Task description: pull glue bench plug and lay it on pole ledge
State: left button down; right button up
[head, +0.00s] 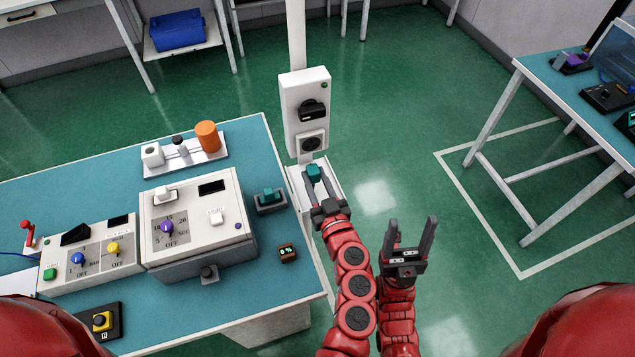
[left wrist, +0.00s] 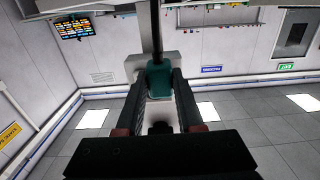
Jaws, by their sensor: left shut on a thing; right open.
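My left gripper (head: 315,174) is shut on a teal plug (head: 313,171), just above the white pole ledge (head: 295,180) and below the socket on the pole box. In the left wrist view the teal plug (left wrist: 159,80) sits between the two dark fingers, with a dark strip above it. I cannot tell whether the plug touches the ledge. The pole box (head: 293,92) carries a black knob or switch (head: 312,110) and a dark round socket (head: 311,143) with nothing in it. My right gripper (head: 411,222) is open and empty, right of my left arm.
Another table (head: 550,85) stands right. Green floor between is clear.

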pick_arm(q)
jog(key=shift+s+f+b, duration=0.1)
jog(key=shift+f+b, duration=0.35)
jog(key=shift+f, duration=0.05)
notch_tip(320, 180, down, 5)
jog(key=b, duration=0.6)
jog(key=shift+f, duration=0.4)
jog(key=shift+c, duration=2.3)
grip_release()
